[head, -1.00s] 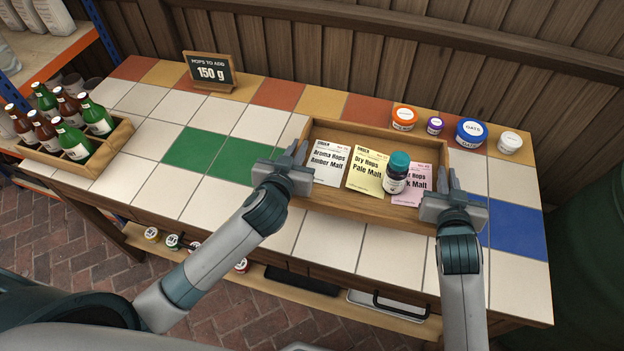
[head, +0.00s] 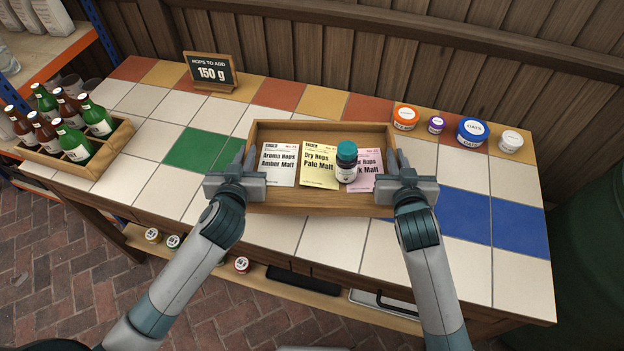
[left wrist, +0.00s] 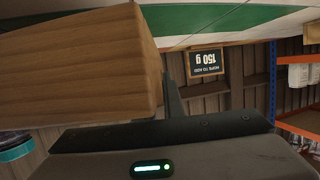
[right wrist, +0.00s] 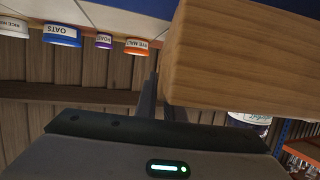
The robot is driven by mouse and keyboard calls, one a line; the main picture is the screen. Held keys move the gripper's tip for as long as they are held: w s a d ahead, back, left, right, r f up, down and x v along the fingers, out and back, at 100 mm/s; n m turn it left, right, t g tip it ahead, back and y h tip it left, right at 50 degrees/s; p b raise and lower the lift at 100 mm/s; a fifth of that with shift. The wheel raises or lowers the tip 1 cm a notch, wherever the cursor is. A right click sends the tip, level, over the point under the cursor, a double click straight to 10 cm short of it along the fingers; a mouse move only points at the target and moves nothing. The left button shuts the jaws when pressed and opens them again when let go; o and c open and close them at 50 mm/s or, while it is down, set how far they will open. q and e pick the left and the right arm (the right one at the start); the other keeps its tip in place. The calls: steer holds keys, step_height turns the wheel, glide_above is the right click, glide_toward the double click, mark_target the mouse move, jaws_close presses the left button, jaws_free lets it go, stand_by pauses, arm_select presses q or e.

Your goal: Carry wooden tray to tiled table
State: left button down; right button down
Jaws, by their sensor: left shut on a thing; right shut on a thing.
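The wooden tray (head: 318,201) is over the middle of the tiled table (head: 284,239) in the head view. Whether it touches the tiles is hard to tell. In it lie a white, a yellow and a pink order card, and a teal-capped bottle (head: 346,160) stands upright at the pink card. My left gripper (head: 245,165) is shut on the tray's left wall, and my right gripper (head: 396,167) is shut on its right wall. The tray wall also shows close up in the left wrist view (left wrist: 80,70) and right wrist view (right wrist: 235,60).
A crate of bottles (head: 45,160) stands at the table's left end. A chalkboard sign (head: 209,72) reading 150 g stands at the back left. Several small tubs, including a blue-lidded one (head: 472,131), line the back right. Green tiles (head: 192,147) lie left, blue tiles (head: 465,217) right, both clear.

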arm_select(q)
steer(key=shift+a+f, duration=0.1)
steer(key=shift+f, duration=0.1)
arm_select(e)
steer(key=shift+d+f, duration=0.1)
steer(key=shift+f, duration=0.1)
stand_by(0.5)
